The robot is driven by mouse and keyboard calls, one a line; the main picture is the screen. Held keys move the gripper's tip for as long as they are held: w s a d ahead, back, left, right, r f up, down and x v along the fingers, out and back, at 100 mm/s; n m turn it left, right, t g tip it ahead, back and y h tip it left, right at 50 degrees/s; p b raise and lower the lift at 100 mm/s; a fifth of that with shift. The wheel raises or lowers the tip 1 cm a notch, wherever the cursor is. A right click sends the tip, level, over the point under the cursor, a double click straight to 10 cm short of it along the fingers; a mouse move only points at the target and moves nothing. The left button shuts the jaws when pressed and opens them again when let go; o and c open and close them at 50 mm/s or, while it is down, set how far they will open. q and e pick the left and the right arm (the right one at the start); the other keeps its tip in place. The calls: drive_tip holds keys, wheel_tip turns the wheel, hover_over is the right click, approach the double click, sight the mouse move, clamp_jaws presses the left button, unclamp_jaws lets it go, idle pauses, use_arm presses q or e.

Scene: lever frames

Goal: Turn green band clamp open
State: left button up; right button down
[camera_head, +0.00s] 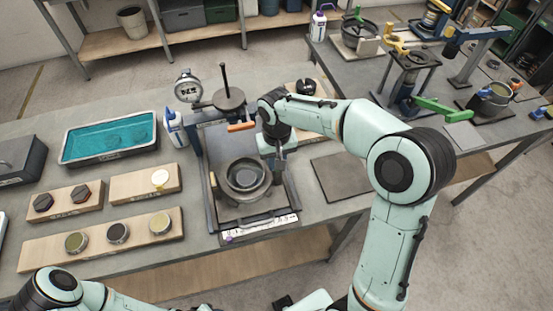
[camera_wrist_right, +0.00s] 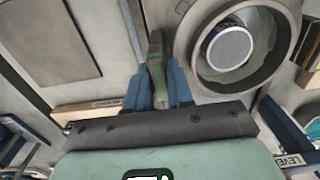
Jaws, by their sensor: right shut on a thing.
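My right gripper (camera_wrist_right: 158,85) is shut on the narrow green lever of the band clamp (camera_wrist_right: 157,62), which stands between its blue fingers. In the head view my right gripper (camera_head: 280,157) is at the right rim of a round grey pot (camera_head: 246,178), and the green lever is hard to make out there. In the wrist view the pot's thick ring (camera_wrist_right: 205,72) is just right of the fingers, with a pale disc (camera_wrist_right: 229,49) inside it. My left arm shows at the lower left of the head view, but its gripper is out of view.
The pot stands in a dark frame with an orange handle (camera_head: 241,127) and a dial gauge (camera_head: 188,88) behind. A teal-filled tray (camera_head: 70,158) and wooden boards with small parts (camera_head: 30,255) are left. A dark flat plate (camera_head: 342,174) lies right. Another bench with fixtures is behind.

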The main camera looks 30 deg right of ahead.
idle(0.3)
drive_tip(key=c, duration=1.1)
unclamp_jaws()
use_arm(q)
drive_tip(key=shift+w+r+p, duration=0.9)
drive_tip(key=shift+w+r, duration=0.1)
drive_tip(key=shift+r, duration=0.2)
use_arm(e)
wheel_tip(320, 180, up, 14)
drive_tip(key=shift+f, duration=0.25)
drive_tip(key=shift+f, duration=0.1)
